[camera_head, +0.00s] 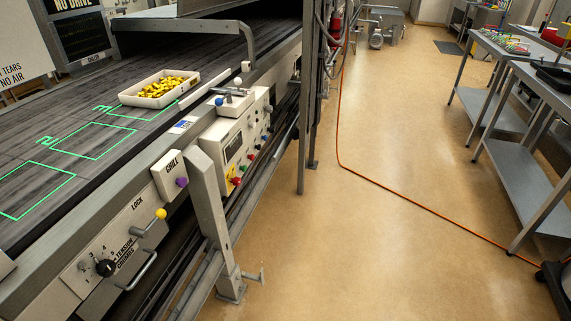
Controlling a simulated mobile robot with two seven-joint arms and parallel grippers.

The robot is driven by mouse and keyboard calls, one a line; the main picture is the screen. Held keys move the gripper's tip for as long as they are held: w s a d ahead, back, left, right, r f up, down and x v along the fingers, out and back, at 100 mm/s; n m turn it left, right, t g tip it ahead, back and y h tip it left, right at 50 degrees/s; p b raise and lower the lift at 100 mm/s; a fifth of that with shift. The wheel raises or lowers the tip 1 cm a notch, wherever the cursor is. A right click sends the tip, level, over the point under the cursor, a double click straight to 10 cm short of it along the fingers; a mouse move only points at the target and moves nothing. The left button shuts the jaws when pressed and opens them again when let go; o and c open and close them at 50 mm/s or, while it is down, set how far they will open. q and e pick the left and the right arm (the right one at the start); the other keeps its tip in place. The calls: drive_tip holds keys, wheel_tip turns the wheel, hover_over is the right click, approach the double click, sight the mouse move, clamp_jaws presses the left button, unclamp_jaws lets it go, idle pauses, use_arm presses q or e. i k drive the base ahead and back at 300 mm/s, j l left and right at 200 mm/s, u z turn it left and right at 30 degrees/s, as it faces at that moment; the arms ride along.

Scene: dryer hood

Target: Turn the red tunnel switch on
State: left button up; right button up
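A pale control box (238,145) is mounted on the side of the conveyor, left of the picture's middle. Its face carries a small dark display, a red knob on a yellow plate (236,181) low on the left, and several small coloured controls. A smaller red control (250,156) sits a little right of and above the yellow plate. Labels on this box are too small to read, so I cannot tell which control is the tunnel switch or how it is set. Neither of my grippers is in view.
The conveyor belt (60,130) has green outlined zones and a white tray (139,99) of yellow pieces. A CHILL box (168,167) with a purple knob and a yellow-tipped LOCK lever (161,214) are nearer. An orange cable (400,202) crosses open floor; metal tables (530,165) stand right.

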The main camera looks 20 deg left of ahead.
sight(237, 181)
drive_tip(key=i+l, duration=0.15)
drive_tip(key=i, duration=0.6)
drive_tip(key=i+l, duration=0.15)
drive_tip(key=i, duration=0.55)
drive_tip(key=i+u, duration=0.2)
drive_tip(key=u, duration=0.25)
drive_tip(key=i+l+u, duration=0.2)
drive_tip(key=u, duration=0.2)
drive_tip(key=i+l+u, duration=0.15)
drive_tip(key=u, duration=0.3)
drive_tip(key=i+l+u, duration=0.2)
drive_tip(key=u, duration=0.2)
drive_tip(key=l, duration=0.1)
